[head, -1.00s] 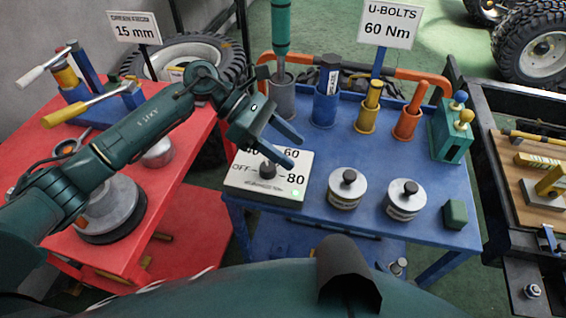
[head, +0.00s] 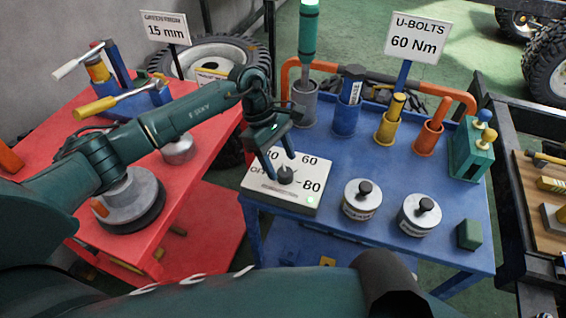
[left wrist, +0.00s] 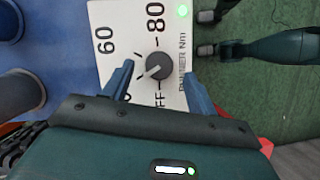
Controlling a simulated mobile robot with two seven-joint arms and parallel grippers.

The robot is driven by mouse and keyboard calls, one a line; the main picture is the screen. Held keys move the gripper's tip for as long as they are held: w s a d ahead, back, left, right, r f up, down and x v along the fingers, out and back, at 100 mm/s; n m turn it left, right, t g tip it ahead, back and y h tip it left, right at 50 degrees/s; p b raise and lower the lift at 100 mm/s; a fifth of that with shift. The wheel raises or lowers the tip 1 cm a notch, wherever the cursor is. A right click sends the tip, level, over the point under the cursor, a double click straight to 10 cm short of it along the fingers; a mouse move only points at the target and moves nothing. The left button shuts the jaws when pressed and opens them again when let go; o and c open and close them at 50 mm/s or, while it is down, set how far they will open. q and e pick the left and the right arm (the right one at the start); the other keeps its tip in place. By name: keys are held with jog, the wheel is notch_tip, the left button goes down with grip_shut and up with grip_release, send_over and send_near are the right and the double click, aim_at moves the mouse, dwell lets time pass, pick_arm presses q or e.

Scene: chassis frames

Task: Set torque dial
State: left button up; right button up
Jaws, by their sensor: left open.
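The torque dial panel (head: 262,188) is a white box on the blue cart's front left corner, marked OFF, 40, 60 and 80. Its dark round knob (head: 286,175) stands up in the middle; a green light glows by the 80. My left gripper (head: 280,167) is open and points down, its fingertips at the knob. In the left wrist view, the fingers (left wrist: 158,80) stand either side of the knob (left wrist: 160,66) with gaps. The knob's white line points lower left, towards the partly hidden 40.
A sign (head: 414,38) reads U-BOLTS 60 Nm. Colored tool holders line the back of the blue cart (head: 330,160). Two silver canisters with black knobs (head: 362,199) (head: 419,214) stand right of the panel. A red bench (head: 205,170) is at left.

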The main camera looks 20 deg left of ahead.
aim_at(285, 175)
pick_arm(q)
jog(key=shift+x, duration=1.25)
jog(key=shift+c, duration=0.5)
jog(key=c, duration=0.9)
